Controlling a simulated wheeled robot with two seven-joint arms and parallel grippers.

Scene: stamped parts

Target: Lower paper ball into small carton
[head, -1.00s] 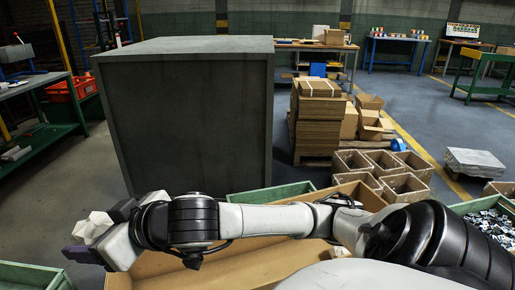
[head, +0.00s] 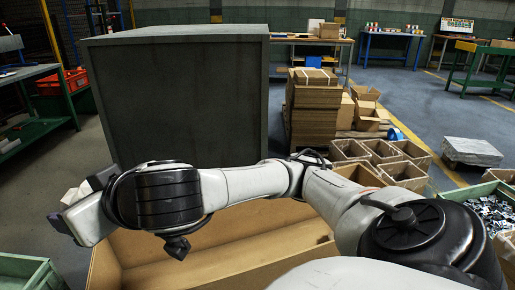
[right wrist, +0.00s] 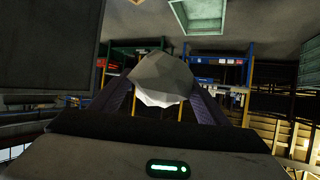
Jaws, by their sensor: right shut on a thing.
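The paper ball, white and crumpled, shows in the head view (head: 76,192) and in the right wrist view (right wrist: 163,78). My right gripper (head: 82,198) is shut on it at the far left end of my right arm. In the right wrist view it sits between the two dark fingers (right wrist: 165,95). The gripper is left of a large open tan carton (head: 215,240), whose inside is partly hidden by my arm. Several smaller open cartons (head: 380,152) stand together at the right, far from the gripper. I cannot tell which one is the small carton. My left gripper is not in view.
A tall dark grey cabinet (head: 185,95) stands just behind my arm. A green crate (head: 28,272) is at the lower left. A green bin of small parts (head: 490,215) is at the right. Stacked flat cardboard (head: 312,112) stands behind the small cartons.

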